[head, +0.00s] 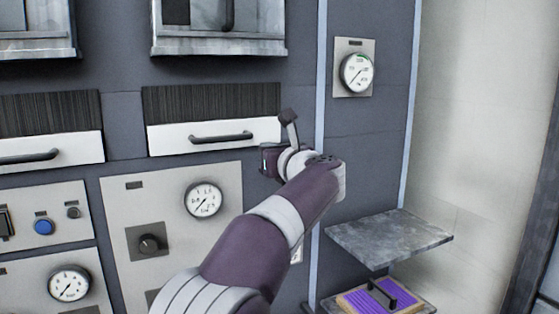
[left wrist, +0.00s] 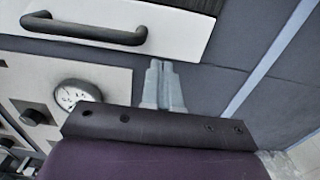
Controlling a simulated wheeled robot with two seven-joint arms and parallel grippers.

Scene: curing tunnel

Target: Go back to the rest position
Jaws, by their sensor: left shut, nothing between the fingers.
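My left arm (head: 262,232) comes up from the bottom of the head view and reaches toward the dark panel wall. My left gripper (left wrist: 160,68) shows in the left wrist view with its two pale fingers together, shut and empty. Its fingertips point at the dark panel, right of and below a drawer handle (left wrist: 84,32). My right gripper is not in view.
A white drawer front (head: 215,135) is left of my wrist. Gauges (head: 204,200) and a black knob (head: 149,243) sit on the panel below it. A gauge (head: 356,72) is up right. A grey shelf (head: 390,237) juts out lower right, above a purple-topped block (head: 362,301).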

